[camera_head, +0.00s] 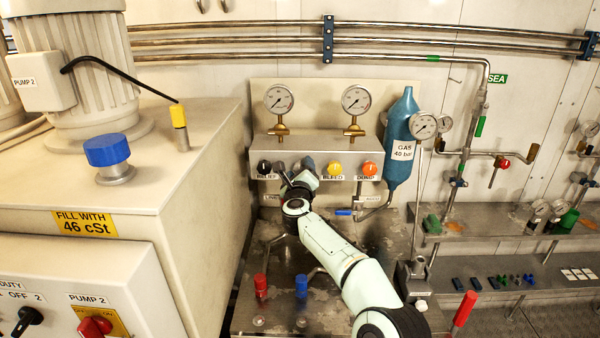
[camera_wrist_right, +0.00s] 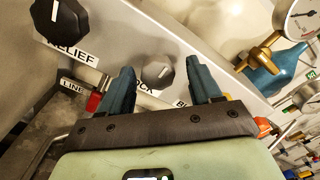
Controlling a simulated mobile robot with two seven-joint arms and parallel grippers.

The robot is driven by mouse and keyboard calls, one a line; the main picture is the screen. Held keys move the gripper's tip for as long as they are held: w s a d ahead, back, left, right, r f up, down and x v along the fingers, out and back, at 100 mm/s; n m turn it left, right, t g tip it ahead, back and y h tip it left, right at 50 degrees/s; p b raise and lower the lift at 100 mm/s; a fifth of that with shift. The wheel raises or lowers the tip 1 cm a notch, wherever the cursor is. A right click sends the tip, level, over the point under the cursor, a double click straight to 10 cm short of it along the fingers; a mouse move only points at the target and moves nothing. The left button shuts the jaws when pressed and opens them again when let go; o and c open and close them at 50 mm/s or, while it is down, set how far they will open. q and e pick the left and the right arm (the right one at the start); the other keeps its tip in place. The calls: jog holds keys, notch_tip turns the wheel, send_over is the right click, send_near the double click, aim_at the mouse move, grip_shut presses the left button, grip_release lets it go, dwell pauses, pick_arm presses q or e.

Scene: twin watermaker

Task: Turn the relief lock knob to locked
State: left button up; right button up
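The relief lock knob (camera_wrist_right: 157,75) is a small dark round knob on the grey panel, with a label partly hidden below it. My right gripper (camera_head: 296,167) is at the panel in the head view and covers the lock knob there. In the right wrist view its two blue-grey fingers (camera_wrist_right: 160,66) are apart, one on each side of the knob. I see gaps between fingers and knob; the depth is hard to judge. A small light mark shows on the knob, but its setting is not readable. My left gripper is not in view.
The black RELIEF knob (camera_head: 264,167) is just left of my gripper; it also shows in the wrist view (camera_wrist_right: 60,19). The yellow BLEED knob (camera_head: 334,169) and orange DUMP knob (camera_head: 370,168) are to the right. Gauges (camera_head: 279,99) stand above the panel.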

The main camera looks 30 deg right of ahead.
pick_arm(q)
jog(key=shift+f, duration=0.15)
pick_arm(e)
jog(key=shift+s+a+f, duration=0.1)
jog(key=shift+f, duration=0.05)
pick_arm(q)
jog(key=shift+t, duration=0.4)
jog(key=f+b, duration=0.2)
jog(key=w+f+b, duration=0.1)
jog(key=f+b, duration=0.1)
jog(key=b, duration=0.1)
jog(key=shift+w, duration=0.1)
pick_arm(e)
jog(key=v, duration=1.3)
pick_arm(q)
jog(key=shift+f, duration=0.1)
pick_arm(e)
jog(key=shift+s, duration=0.1)
